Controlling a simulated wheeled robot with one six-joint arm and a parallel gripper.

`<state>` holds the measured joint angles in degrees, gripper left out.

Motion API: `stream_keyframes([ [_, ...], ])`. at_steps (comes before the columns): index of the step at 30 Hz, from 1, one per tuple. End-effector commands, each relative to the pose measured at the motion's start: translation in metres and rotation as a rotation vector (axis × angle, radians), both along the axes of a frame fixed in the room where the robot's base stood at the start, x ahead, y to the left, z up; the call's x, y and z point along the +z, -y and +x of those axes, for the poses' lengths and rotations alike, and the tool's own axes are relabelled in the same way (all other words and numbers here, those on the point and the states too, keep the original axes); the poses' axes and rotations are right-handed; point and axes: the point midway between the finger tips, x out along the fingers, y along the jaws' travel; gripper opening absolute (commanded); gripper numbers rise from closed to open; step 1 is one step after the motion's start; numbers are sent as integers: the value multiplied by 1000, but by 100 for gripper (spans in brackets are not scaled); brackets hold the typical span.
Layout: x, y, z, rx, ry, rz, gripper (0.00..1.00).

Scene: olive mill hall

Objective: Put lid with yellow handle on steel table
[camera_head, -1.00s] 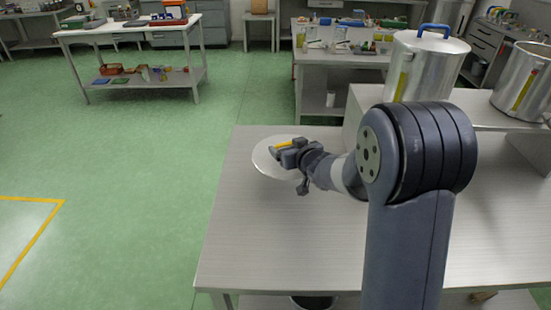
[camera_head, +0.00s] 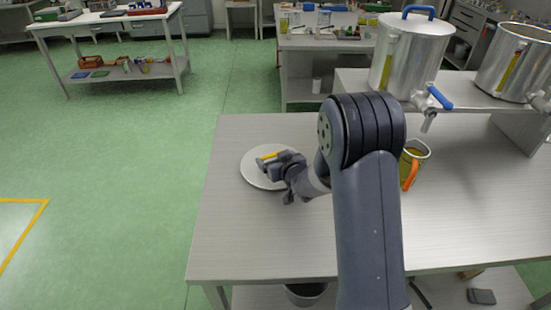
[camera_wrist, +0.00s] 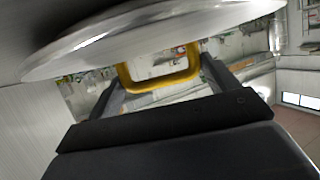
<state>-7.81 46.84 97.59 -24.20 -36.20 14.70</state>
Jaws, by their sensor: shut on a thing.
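The round silver lid (camera_head: 251,176) with a yellow handle (camera_head: 269,156) is over the left part of the steel table (camera_head: 235,235). It looks flat and very close to the tabletop; I cannot tell whether it touches. My gripper (camera_head: 270,164) is shut on the yellow handle. In the wrist view the lid (camera_wrist: 150,32) spans the top, and its yellow handle (camera_wrist: 158,82) sits between the fingers of my gripper (camera_wrist: 160,88).
A pot with a blue-handled lid (camera_head: 408,55) and an open pot (camera_head: 515,65) stand on a raised shelf at the right. A jug with an orange handle (camera_head: 418,150) stands behind my arm. The table's left and front areas are clear.

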Motion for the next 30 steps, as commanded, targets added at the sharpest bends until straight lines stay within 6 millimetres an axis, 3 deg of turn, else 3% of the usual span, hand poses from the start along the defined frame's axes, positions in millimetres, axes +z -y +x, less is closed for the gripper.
stream_keyframes([
  [6,-2,0,0,0,2,0,51],
  [7,-2,0,0,0,0,0,84],
  [13,-1,0,0,0,0,0,100],
  [23,2,0,-1,0,0,-1,100],
  [30,13,14,-31,-1,1,-1,100],
])
